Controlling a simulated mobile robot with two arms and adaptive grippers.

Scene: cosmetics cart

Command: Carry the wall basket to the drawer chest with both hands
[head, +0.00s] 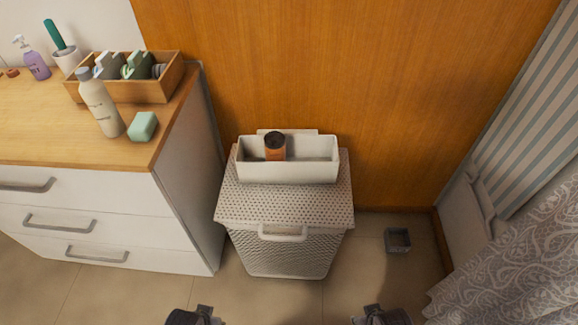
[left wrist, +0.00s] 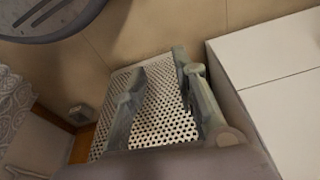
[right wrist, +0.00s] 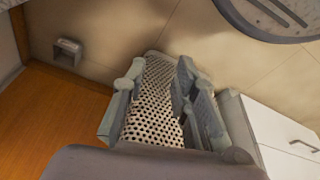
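The wall basket (head: 310,173) is a white open bin with a raised back plate. It sits on the perforated lid of a hamper against the wooden wall in the head view, with a brown dark-capped bottle (head: 275,148) in it. The drawer chest (head: 110,200) stands to the left, white with a wooden top. My left gripper (left wrist: 160,72) and right gripper (right wrist: 160,70) are both open and empty, with the hamper's lid showing between their fingers. Only parts of my arms show at the bottom of the head view. I cannot make out the basket in the wrist views.
The white hamper (head: 285,255) stands close beside the chest. The chest top holds a wooden box (head: 150,90), a pale bottle (head: 98,103), a green block (head: 142,126) and a purple pump bottle (head: 36,66). A small grey box (head: 397,240) lies on the floor; a patterned curtain (head: 520,260) hangs right.

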